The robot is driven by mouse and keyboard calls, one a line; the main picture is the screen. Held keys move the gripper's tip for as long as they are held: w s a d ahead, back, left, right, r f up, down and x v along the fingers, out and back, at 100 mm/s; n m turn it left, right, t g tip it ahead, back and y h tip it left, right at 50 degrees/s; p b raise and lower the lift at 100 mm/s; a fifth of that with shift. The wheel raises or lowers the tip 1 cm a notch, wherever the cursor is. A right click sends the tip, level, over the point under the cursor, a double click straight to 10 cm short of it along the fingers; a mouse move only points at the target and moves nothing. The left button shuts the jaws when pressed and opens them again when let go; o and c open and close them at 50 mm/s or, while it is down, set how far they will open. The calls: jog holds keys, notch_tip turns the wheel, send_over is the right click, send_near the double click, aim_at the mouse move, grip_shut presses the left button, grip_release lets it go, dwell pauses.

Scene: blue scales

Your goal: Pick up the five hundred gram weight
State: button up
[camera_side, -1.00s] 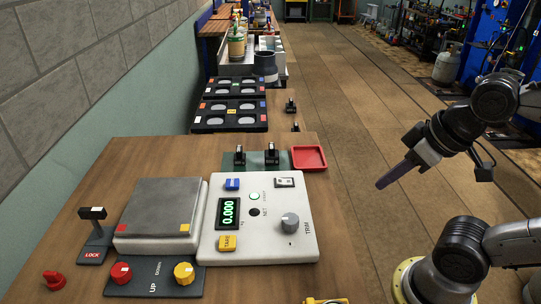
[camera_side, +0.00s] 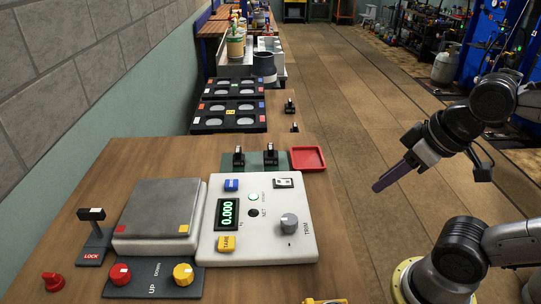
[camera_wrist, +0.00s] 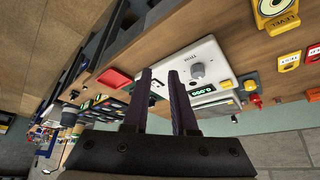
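My gripper (camera_side: 378,188) hangs in the air to the right of the table, with dark purple fingers and nothing visible between them. In the wrist view the fingers (camera_wrist: 160,76) stand apart. No weight can be clearly identified as the five hundred gram one. Two small black upright pieces (camera_side: 271,155) stand on a dark green mat behind the scale; I cannot tell what they are or read any marking. Two more small black pieces (camera_side: 290,106) are farther back near the table edge. The scale (camera_side: 257,249) has a bare grey pan (camera_side: 160,207) and reads 0.000.
A red tray (camera_side: 308,158) sits at the table's right edge. Black racks with round grey recesses (camera_side: 230,116) lie farther back. A LOCK lever (camera_side: 93,238) and a panel with red and yellow knobs (camera_side: 153,278) are near the pan. The space between gripper and table is clear.

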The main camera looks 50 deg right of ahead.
jog(key=o, duration=0.9)
